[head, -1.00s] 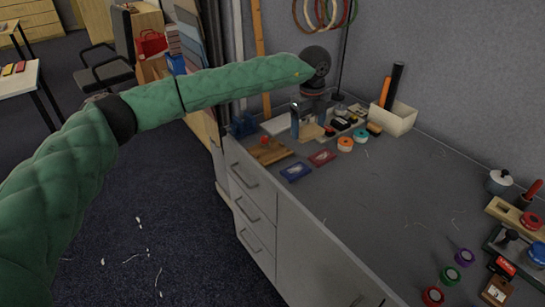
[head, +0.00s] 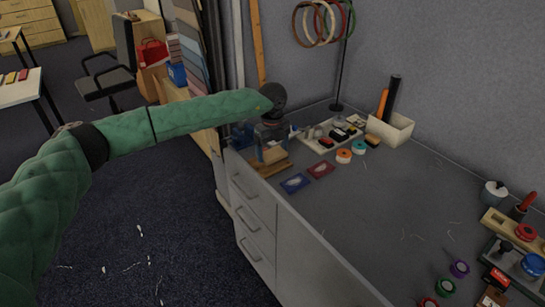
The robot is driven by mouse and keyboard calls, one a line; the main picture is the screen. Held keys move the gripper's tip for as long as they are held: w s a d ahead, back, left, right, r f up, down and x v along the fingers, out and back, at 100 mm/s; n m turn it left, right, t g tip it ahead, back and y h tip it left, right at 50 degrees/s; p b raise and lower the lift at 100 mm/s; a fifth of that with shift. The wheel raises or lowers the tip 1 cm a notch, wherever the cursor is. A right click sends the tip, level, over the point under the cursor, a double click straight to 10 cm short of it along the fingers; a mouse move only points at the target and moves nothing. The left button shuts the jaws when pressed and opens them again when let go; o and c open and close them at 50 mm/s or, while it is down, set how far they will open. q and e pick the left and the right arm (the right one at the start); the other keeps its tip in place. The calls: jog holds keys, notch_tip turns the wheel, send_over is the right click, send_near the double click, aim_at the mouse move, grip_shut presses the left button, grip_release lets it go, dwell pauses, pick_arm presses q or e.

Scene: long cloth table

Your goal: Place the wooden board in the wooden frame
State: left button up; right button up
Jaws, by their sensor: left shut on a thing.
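My left gripper (head: 271,140) is at the far left end of the grey cloth table, below the dark wrist joint. It is shut on a small light-brown wooden board (head: 274,153). The board is above the wooden frame (head: 273,169), which lies flat near the table's left edge. The gripper and board hide most of the frame. I cannot tell whether the board touches it. My right gripper is not in view.
Blue (head: 295,183) and red (head: 321,169) flat packets lie just right of the frame. Orange (head: 344,156) and teal (head: 359,147) rolls, a tray of small items (head: 325,139) and a cream box (head: 391,130) stand behind. The table's middle is mostly clear.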

aim_at(273, 153)
pick_arm(q)
jog(key=shift+f+p, duration=0.45)
jog(key=shift+f, duration=1.4)
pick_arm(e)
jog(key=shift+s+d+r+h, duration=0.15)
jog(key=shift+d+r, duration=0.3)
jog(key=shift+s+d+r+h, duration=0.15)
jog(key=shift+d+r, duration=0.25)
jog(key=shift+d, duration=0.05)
pick_arm(q)
jog(key=shift+f, duration=0.1)
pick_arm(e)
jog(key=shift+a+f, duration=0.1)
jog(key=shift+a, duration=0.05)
pick_arm(q)
jog(key=o, duration=0.9)
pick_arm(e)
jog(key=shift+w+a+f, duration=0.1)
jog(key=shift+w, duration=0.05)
